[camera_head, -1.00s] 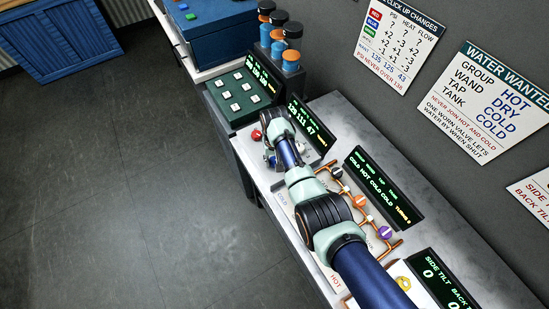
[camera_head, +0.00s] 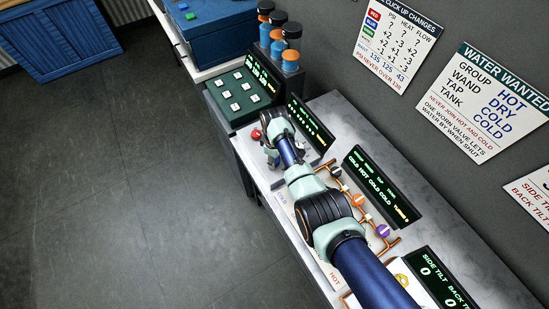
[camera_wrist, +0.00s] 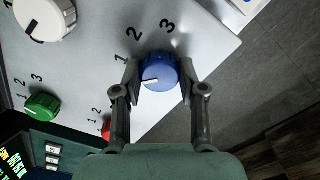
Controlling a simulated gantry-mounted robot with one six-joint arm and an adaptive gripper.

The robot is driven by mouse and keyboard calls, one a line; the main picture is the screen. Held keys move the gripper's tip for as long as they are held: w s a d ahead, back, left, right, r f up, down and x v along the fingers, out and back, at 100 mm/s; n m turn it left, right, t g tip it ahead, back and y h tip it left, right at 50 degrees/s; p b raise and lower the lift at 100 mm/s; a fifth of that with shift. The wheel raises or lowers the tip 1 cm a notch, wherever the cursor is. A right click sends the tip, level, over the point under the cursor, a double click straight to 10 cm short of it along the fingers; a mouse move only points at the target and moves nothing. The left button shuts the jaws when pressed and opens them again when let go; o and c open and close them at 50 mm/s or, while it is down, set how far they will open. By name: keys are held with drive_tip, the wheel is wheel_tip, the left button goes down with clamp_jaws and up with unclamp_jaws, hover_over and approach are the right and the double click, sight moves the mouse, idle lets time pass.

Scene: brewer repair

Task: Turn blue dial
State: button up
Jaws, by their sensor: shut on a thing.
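The blue dial (camera_wrist: 158,74) sits on a pale panel in the wrist view, with the marks 1, 2 and 3 around its upper left side. Its white pointer line points left, a little below the 1. My gripper (camera_wrist: 159,70) has one finger on each side of the dial and is shut on it. In the head view, my gripper (camera_head: 273,156) is at the far end of the arm, over the dial panel. The arm and gripper hide most of the blue dial there.
A white dial (camera_wrist: 45,15), a green dial (camera_wrist: 42,106) and a red dial (camera_wrist: 106,128) are near the blue one. A dark display (camera_head: 311,123) stands behind the panel. Pipes with coloured valves (camera_head: 359,199) lie right of my arm. The floor at left is clear.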

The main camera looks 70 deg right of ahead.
drive_tip(key=shift+n, duration=2.2)
drive_tip(key=o, duration=1.1)
drive_tip(key=shift+o, duration=0.2)
drive_tip(key=shift+r, duration=0.1)
wheel_tip(320, 180, up, 12)
